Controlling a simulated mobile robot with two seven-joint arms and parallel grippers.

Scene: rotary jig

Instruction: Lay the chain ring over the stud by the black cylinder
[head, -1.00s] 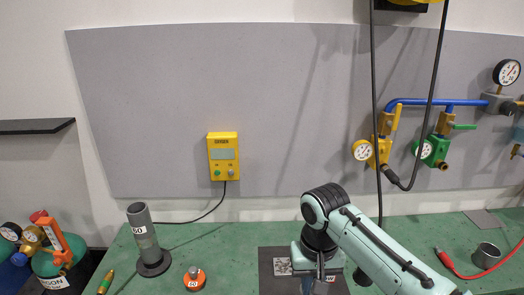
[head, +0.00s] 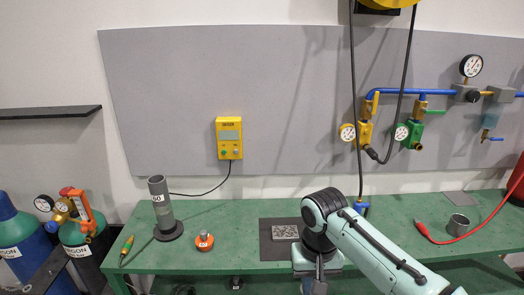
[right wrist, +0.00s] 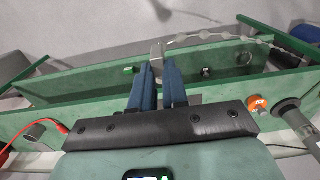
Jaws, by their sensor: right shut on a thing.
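My right gripper (head: 318,286) points down in front of the bench's front edge; its fingertips are cut off by the head view's lower edge. In the right wrist view its blue fingers (right wrist: 158,88) are shut on a small pale grey piece (right wrist: 156,50), which appears to be the chain's end. The pale beaded chain (right wrist: 226,35) runs from there toward the right. Whether the piece is the ring is hard to tell. Gas cylinders stand at the left: a blue one (head: 20,240) and a dark one with a green shoulder (head: 82,234). I cannot make out the stud. My left gripper is not in view.
The green bench (head: 250,210) carries a grey tube on a base (head: 161,205), an orange knob (head: 204,241), a dark plate (head: 270,248), a metal cup (head: 457,225) and a red cable (head: 500,205). Small items lie below the bench. A grey bar (head: 40,272) crosses before the cylinders.

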